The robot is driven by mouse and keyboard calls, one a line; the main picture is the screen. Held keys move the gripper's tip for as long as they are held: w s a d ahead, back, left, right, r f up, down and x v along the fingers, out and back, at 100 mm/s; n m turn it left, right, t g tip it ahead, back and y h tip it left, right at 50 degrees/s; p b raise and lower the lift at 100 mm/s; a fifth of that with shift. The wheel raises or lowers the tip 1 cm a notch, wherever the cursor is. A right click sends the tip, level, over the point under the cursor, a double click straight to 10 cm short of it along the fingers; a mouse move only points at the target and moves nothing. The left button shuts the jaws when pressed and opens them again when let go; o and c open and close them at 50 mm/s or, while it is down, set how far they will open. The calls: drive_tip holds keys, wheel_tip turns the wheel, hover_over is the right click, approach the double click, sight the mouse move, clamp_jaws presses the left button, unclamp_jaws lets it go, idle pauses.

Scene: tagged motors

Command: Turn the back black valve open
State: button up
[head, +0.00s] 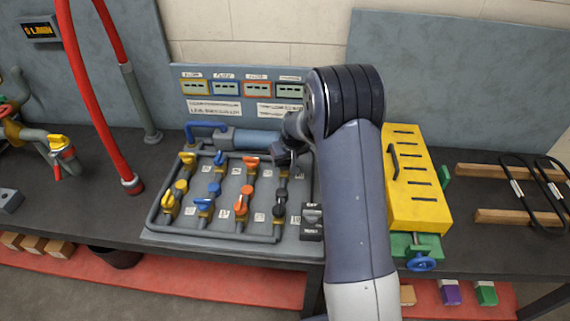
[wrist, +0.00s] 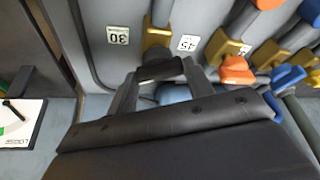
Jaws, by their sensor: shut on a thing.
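The back black valve is at the rear right of the valve panel (head: 232,233), mostly hidden by my gripper (head: 283,157) in the head view. In the wrist view its black handle (wrist: 161,69) sits between the two fingers of my gripper (wrist: 160,76), which is shut on it. The brassy valve body (wrist: 157,38) shows just beyond the handle, beside a tag reading 30 (wrist: 118,35). The handle's exact angle is hard to tell. The front black valve (head: 279,209) stands nearer on the same pipe column, clear of my gripper.
Orange (head: 243,200), blue (head: 206,201) and yellow (head: 171,203) valves stand in columns to the left. A blue cylinder (head: 255,138) lies behind. A yellow slotted box (head: 414,207) stands right of my arm. A small black box (head: 312,221) is at the panel's front right.

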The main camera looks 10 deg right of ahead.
drive_tip(key=n+b, duration=0.1)
drive_tip(key=b, duration=0.1)
drive_tip(key=n+y+b, duration=0.1)
drive_tip(key=shift+d+f+n+b, duration=0.1)
drive_tip(key=shift+f+n+b, duration=0.2)
drive_tip(key=shift+f+b, duration=0.1)
drive_tip(key=n+g+y+b, duration=0.1)
drive_tip(key=n+b, duration=0.2)
drive_tip(key=b, duration=0.1)
drive_tip(key=shift+w+r+n, duration=0.1)
drive_tip(key=shift+r+n, duration=0.05)
drive_tip(key=shift+n, duration=0.25)
drive_tip(key=n+y+b, duration=0.1)
drive_tip(key=n, duration=0.1)
drive_tip(key=shift+d+r+n+g, duration=0.1)
drive_tip(key=shift+r+n+g, duration=0.05)
drive_tip(key=shift+n+g, duration=0.2)
drive_tip(key=shift+w+r+n+g+b, duration=0.1)
drive_tip(key=shift+n+g+b, duration=0.5)
drive_tip(key=shift+n, duration=1.05)
drive_tip(key=shift+g, duration=0.25)
drive_tip(key=o, duration=1)
drive_tip(key=shift+y, duration=0.3)
